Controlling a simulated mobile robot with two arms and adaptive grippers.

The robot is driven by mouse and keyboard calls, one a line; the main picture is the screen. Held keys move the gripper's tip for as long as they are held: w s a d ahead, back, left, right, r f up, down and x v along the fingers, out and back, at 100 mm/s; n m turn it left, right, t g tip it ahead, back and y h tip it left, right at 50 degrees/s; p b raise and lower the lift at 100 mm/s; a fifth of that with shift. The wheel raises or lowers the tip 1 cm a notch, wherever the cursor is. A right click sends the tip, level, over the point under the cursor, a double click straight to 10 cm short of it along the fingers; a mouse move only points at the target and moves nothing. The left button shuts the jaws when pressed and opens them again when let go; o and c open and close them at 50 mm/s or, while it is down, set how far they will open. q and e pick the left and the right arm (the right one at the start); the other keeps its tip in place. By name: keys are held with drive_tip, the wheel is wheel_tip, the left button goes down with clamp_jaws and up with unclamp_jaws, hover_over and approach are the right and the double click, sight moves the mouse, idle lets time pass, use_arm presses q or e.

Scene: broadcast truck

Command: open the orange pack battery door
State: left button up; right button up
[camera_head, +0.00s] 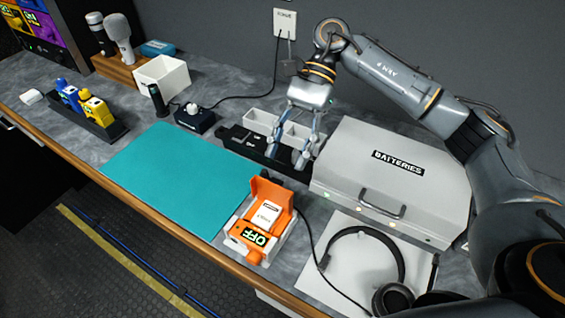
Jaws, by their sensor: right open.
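The orange pack (256,240) sits in a white holder near the counter's front edge, with a lit display reading "OFF" on its near end. An orange flap (272,190), which looks like its battery door, stands raised at the far end. A white labelled block (265,216) shows in the uncovered bay below it. My right gripper (289,158) is open and empty. Its fingers point down over the black tray behind the pack, apart from the pack and flap. My left gripper is not in view.
A teal mat (178,178) lies left of the pack. A grey "BATTERIES" case (340,160) stands to its right, behind headphones (375,265) on a white sheet. The black tray (237,140) with small white bins is behind. A cable runs near the pack's right side.

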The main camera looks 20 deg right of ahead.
drive_tip(key=v, duration=0.8)
drive_tip(key=shift+r, duration=0.1)
